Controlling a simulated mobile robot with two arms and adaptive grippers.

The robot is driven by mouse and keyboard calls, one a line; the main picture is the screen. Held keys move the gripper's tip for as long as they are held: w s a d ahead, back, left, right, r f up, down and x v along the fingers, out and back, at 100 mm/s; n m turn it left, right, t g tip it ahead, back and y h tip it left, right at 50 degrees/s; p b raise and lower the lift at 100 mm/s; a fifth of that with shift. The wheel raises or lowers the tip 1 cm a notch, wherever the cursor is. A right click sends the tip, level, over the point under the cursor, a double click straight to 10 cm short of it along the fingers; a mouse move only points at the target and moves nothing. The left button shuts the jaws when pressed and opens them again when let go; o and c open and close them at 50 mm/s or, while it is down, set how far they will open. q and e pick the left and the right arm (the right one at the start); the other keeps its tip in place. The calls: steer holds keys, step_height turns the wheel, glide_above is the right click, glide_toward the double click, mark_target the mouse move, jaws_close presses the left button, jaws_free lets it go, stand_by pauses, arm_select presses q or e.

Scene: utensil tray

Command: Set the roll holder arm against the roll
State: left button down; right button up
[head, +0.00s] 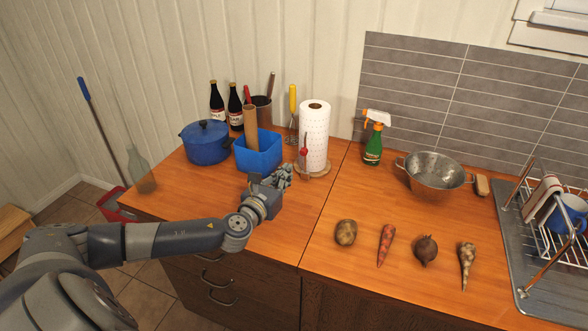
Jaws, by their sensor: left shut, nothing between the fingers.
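The white paper roll (314,135) stands upright on a round wooden base (318,173) near the back of the wooden counter. The roll holder arm (304,152) is a thin upright piece at the roll's front left, with a red part along it. Whether it touches the roll or stands a little apart, I cannot tell. My left gripper (286,172) is shut and empty, low over the counter, just left of the holder base. A small gap seems to separate it from the holder arm. My right gripper is not in view.
A blue box (259,157) with a rolling pin stands just behind-left of my left gripper. A blue pot (206,144), dark bottles (217,100) and a spray bottle (373,142) stand near the back. Vegetables lie front right; the counter right of the base is clear.

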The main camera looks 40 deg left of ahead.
arm_select(q)
steer(key=s+d+f+y+b, duration=0.1)
steer(key=s+d+f+b, duration=0.1)
steer(key=s, duration=0.1)
steer(key=y+p, duration=0.1)
steer(key=p, duration=0.2)
glide_toward(302, 154)
steer(key=f+x, duration=0.1)
steer(key=x, duration=0.4)
steer(key=shift+w+a+n, duration=0.1)
steer(key=shift+w+n, duration=0.3)
steer(key=shift+w, duration=0.55)
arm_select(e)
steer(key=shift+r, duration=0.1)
arm_select(q)
steer(key=shift+w+a+r, duration=0.2)
steer(key=shift+w, duration=0.5)
steer(key=shift+a+r, duration=0.1)
steer(key=shift+r, duration=0.2)
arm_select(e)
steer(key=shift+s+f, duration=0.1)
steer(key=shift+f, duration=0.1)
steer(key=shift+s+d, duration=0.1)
